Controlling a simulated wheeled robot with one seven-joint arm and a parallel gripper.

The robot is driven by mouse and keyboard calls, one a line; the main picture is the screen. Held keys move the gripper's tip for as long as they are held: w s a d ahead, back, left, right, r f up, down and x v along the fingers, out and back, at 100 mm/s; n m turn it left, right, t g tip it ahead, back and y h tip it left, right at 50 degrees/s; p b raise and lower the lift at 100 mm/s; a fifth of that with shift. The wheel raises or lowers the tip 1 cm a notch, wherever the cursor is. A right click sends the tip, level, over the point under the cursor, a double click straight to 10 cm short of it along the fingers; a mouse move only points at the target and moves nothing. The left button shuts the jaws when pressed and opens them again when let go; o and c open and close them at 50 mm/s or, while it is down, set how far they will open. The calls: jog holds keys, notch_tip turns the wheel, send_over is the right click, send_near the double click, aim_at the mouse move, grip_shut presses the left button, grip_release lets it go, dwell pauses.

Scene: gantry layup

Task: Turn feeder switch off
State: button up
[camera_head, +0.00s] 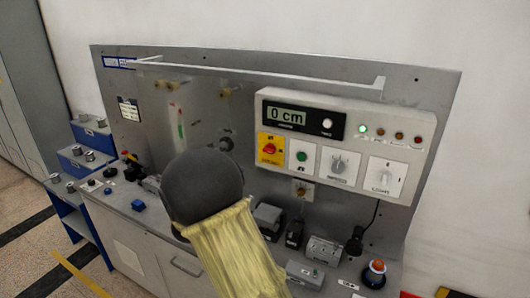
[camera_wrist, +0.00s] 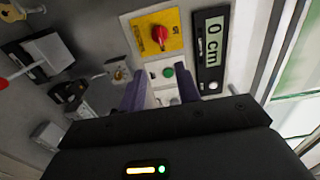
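The control box (camera_head: 345,125) on the panel carries a red rotary knob (camera_head: 270,148) on a yellow plate, a green button (camera_head: 302,156) and two grey rotary knobs (camera_head: 338,165) (camera_head: 383,177) on white plates. Below it is a small switch plate (camera_head: 302,190). I cannot read which is the feeder switch. In the wrist view the red knob (camera_wrist: 159,35) and green button (camera_wrist: 168,72) show ahead of my gripper (camera_wrist: 161,90). Its two purple fingers are apart, with nothing seen held between them. The gripper body hides the grey knobs there. In the head view my arm hides the gripper.
A display (camera_head: 290,116) reads 0 cm, with indicator lamps (camera_head: 390,133) to its right. A rail (camera_head: 250,73) juts out above the box. Small devices (camera_head: 268,215) and a red-topped button (camera_head: 376,268) stand on the bench below. Blue boxes (camera_head: 88,130) stand at the left.

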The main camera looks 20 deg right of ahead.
aim_at(267, 152)
jog(key=shift+w+d, duration=0.1)
jog(key=p+x, duration=0.8)
jog(key=x, duration=0.8)
jog(key=shift+w+d+r, duration=0.1)
jog(key=shift+w+d, duration=0.1)
jog(key=shift+d, duration=0.05)
jog(key=shift+w+d, duration=0.2)
jog(key=shift+d, duration=0.05)
grip_shut()
